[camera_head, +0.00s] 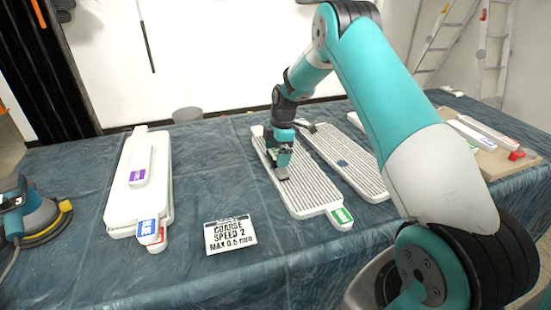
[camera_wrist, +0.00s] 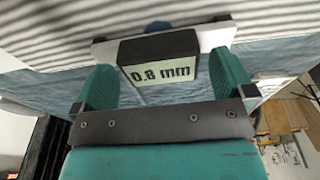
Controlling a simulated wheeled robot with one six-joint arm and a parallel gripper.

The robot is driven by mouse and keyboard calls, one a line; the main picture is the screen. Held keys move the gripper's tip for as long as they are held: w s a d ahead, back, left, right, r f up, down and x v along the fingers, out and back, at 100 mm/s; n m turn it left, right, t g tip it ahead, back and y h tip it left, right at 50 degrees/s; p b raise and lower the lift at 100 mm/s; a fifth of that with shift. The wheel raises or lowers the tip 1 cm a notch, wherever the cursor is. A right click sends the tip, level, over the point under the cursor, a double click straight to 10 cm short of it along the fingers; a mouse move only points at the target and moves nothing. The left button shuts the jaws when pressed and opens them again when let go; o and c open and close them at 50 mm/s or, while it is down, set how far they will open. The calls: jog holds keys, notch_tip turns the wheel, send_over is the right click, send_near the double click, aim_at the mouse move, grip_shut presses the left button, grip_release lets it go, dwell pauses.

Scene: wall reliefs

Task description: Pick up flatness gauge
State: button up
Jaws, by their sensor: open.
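The flatness gauge is a dark block with a pale display reading "0.8 mm" (camera_wrist: 162,70), set on a light straight bar. In the wrist view it sits between the two teal fingers of my gripper (camera_wrist: 165,62). The fingers are open, one on each side of the block, with a gap visible on the left; whether the right finger touches it I cannot tell. In the head view my gripper (camera_head: 281,158) is low over a white ribbed panel with a green tag (camera_head: 305,190). A small grey part of the gauge (camera_head: 282,174) shows just below it.
A second ribbed panel (camera_head: 350,172) with a blue patch lies to the right. Stacked white panels (camera_head: 122,195) lie at left, near a sander (camera_head: 32,215). A sign (camera_head: 230,235) reads "COARSE SPEED 2 MAX 0.5 mm". The front of the blue-covered table is mostly clear.

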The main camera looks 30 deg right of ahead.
jog(key=shift+a+f, duration=0.1)
jog(key=shift+f, duration=0.5)
jog(key=c, duration=1)
jog(key=shift+r, duration=0.1)
jog(key=shift+c, duration=0.3)
